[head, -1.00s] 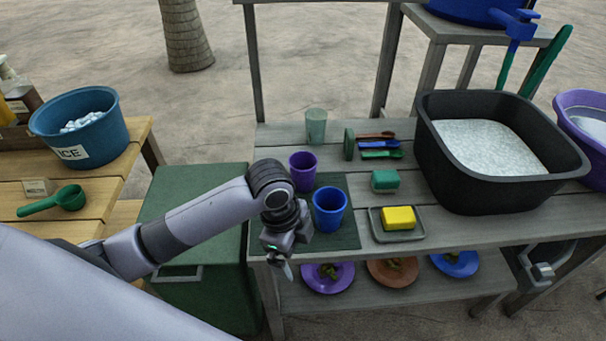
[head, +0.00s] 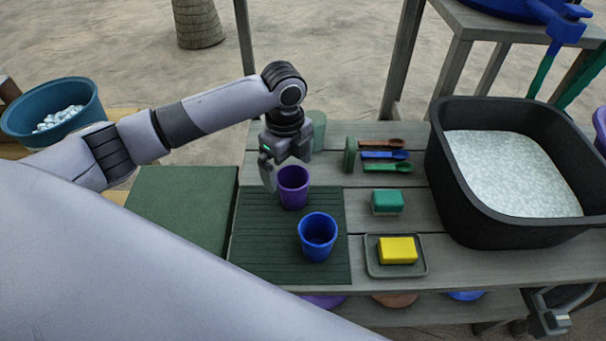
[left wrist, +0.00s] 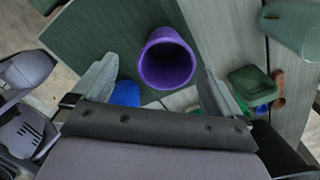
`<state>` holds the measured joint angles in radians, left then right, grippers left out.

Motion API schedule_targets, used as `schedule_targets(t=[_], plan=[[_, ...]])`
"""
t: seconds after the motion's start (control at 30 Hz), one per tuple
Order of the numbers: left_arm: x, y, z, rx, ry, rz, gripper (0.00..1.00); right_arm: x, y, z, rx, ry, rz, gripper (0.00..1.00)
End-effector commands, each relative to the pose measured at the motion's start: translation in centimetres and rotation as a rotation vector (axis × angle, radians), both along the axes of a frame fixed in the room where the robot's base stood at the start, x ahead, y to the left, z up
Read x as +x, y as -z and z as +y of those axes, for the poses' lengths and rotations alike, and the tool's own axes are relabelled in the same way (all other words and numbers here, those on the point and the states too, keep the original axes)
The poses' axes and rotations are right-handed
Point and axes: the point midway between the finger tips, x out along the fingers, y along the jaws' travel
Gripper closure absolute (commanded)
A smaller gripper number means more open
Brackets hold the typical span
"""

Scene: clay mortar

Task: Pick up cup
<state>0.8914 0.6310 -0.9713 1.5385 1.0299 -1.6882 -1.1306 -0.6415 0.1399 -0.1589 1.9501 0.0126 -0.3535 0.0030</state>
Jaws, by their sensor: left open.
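A purple cup (head: 293,188) stands upright on the dark green mat (head: 262,262). A blue cup (head: 318,237) stands upright in front of it on the same mat. A pale green cup (head: 316,130) stands behind, partly hidden by my left gripper (head: 285,172). The left gripper is open and empty, pointing down just above and behind the purple cup. In the left wrist view the purple cup (left wrist: 167,62) shows its open mouth between and beyond the two fingers. The blue cup (left wrist: 126,93) is partly hidden there by a finger.
A yellow sponge (head: 398,250) lies on a grey tray (head: 372,271). A large black basin (head: 440,190) stands farther right.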

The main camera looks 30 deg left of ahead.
Motion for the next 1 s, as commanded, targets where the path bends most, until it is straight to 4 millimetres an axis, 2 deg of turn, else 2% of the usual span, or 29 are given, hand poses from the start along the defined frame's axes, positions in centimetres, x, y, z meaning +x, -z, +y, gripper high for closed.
schedule_targets(t=[0.17, 0.6, 0.9, 0.93, 1.0], plan=[[0.0, 1.1, -0.1, 0.0, 0.0, 0.003, 0.0, -0.3, 0.2, 0.0, 0.0, 0.0, 0.006, 0.02], [0.5, 6.7, -0.6, 0.001, -0.001, 0.002, 0.0, -0.5, 0.3, 0.0, 0.0, 0.0, 0.012, 0.02], [0.5, 7.2, -0.6, 0.001, 0.0, -0.001, 0.0, -0.5, 0.3, 0.0, 0.0, 0.0, 0.012, 0.02], [0.5, 7.2, -0.6, 0.001, 0.0, -0.001, 0.06, -0.5, 0.3, 0.0, 0.0, 0.0, 0.012, 0.02], [0.5, 7.2, -0.6, 0.001, 0.0, -0.001, 0.29, -0.5, 0.3, 0.0, 0.0, 0.0, 0.011, 0.02]])
